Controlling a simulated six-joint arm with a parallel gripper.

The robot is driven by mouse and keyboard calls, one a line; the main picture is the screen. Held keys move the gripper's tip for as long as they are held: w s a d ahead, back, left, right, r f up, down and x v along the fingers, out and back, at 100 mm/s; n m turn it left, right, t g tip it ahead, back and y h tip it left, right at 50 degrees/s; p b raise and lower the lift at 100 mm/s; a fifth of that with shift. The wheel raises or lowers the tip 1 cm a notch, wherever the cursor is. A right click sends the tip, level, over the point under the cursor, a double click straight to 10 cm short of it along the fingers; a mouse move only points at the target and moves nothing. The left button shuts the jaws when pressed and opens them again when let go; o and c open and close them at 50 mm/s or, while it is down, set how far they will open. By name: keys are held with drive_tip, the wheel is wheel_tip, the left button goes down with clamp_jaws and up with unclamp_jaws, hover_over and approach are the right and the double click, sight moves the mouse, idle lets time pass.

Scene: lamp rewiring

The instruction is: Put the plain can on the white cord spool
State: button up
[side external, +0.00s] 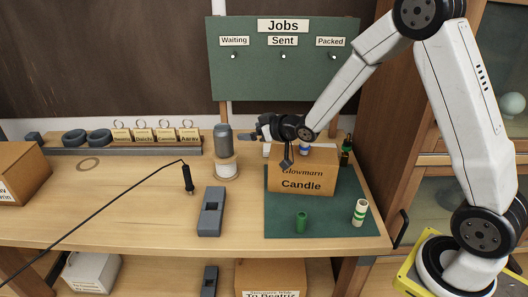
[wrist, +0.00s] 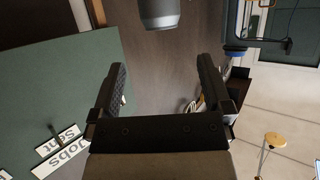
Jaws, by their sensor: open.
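The plain grey can (side external: 223,142) stands upright on the white cord spool (side external: 226,169), left of the cardboard box. Its grey end also shows at the top of the wrist view (wrist: 158,14), beyond my fingertips. My gripper (side external: 250,136) is open and empty just right of the can, level with its upper part, its fingers pointing left toward it. In the wrist view my gripper (wrist: 160,72) shows a clear gap between its fingers, apart from the can. The spool is not seen in the wrist view.
A grey block-shaped tool (side external: 211,212) and a black corded piece (side external: 188,179) are in front. A green jobs board (side external: 284,80) stands behind.

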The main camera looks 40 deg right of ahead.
drive_tip(key=s+a+f+m+g+h, duration=0.1)
drive_tip(key=s+g, duration=0.4)
drive_tip(key=s, duration=0.8)
drive_tip(key=s+a+f+g+h, duration=0.1)
drive_tip(key=s+g, duration=0.4)
drive_tip(key=s, duration=0.8)
drive_tip(key=shift+a+f+m+g, duration=0.3)
drive_tip(key=shift+f+m, duration=0.1)
drive_tip(key=shift+f, duration=0.45)
